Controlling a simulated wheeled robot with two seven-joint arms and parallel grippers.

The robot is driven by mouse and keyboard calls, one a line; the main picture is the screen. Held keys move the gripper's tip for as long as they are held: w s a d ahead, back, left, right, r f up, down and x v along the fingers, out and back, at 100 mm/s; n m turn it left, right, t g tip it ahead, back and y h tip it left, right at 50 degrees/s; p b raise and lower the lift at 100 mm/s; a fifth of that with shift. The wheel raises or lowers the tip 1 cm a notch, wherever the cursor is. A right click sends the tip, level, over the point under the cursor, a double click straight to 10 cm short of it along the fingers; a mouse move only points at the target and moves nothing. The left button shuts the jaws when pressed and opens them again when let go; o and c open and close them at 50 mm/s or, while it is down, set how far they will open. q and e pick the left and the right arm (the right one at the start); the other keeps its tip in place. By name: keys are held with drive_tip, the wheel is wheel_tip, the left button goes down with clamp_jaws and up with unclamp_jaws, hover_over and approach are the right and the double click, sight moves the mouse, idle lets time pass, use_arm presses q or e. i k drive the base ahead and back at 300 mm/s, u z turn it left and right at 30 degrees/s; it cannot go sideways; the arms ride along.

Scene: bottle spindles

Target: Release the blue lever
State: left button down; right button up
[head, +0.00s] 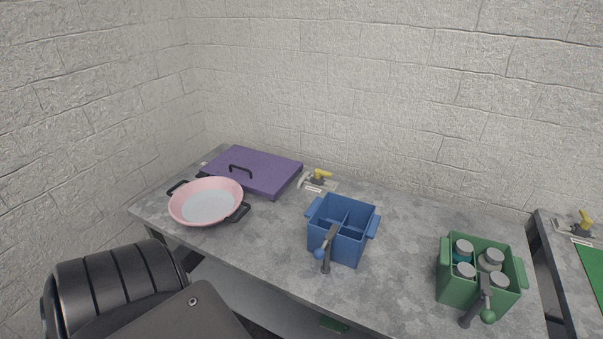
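A blue divided crate (366,241) stands on the grey table in the head view, and the compartments I can see into look empty. The blue lever (320,253), a dark grey arm with a blue ball knob, is mounted at the crate's front. Its grey arm slants from the crate's front rim down toward the knob, and a grey post stands below it. I cannot tell from this view whether the lever is locked. Neither of my grippers shows in the head view, so nothing is seen touching the lever.
A green crate (447,287) with several grey-capped bottles and a green-knobbed lever (488,315) stands at the right. A pink pan (208,205), a purple lidded case (262,170) and a yellow-handled clamp (321,175) are at the left and back. Table is clear between the crates.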

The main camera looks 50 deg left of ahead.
sight(319, 254)
drive_tip(key=k, duration=0.55)
drive_tip(key=u, duration=0.85)
drive_tip(key=i, duration=0.5)
drive_tip(key=z, duration=0.05)
